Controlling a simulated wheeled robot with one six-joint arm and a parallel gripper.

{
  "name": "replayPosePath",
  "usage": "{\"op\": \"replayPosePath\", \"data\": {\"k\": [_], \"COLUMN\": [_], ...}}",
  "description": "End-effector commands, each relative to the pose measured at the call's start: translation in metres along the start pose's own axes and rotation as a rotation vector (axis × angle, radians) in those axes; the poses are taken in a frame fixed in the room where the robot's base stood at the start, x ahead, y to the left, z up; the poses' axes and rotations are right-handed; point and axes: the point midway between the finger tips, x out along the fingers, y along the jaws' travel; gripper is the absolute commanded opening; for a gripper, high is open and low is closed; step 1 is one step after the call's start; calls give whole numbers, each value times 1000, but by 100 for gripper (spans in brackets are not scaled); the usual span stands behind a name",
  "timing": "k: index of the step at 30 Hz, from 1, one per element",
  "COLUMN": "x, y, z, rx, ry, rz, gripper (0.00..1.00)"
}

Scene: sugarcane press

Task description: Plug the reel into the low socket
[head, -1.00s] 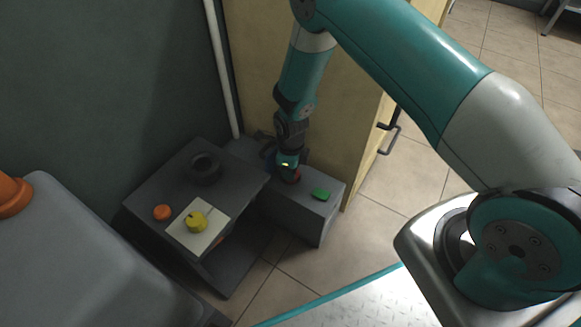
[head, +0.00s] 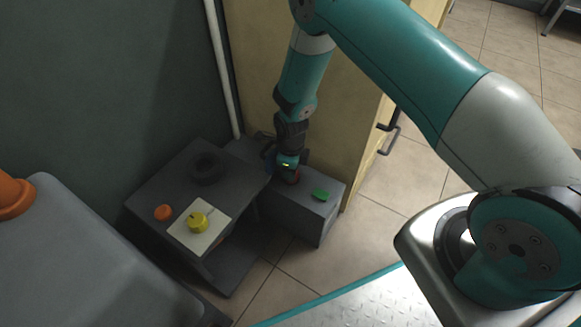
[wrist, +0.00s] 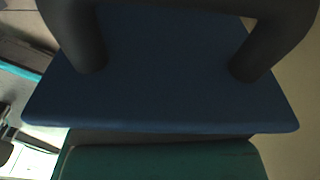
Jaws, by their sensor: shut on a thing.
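My gripper (head: 287,168) is low beside the cream cabinet, over the back end of a low grey box. In the wrist view a broad blue piece (wrist: 165,100) fills the middle, with two dark curved posts reaching down onto it. My gripper is shut on this blue piece; its jaws hide how they grip it. In the head view a small blue patch shows left of the gripper and a red part (head: 296,178) shows right under it. I cannot make out the reel or the low socket as such, nor whether the held piece touches anything.
The low grey box (head: 300,218) carries a green piece (head: 320,194) near its front. To its left, a grey stand (head: 150,195) holds a dark ring (head: 207,168), an orange knob (head: 162,213) and a yellow knob (head: 197,222) on a pale plate. The cabinet (head: 335,110) closes the back right.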

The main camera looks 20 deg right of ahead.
Motion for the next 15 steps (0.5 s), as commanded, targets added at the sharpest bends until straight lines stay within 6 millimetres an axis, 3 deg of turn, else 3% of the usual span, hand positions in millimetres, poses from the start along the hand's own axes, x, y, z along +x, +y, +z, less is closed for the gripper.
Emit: {"op": "replayPosePath", "data": {"k": [15], "x": [7], "y": [0], "z": [0], "rx": [0], "ry": [0], "rz": [0], "gripper": [14]}}
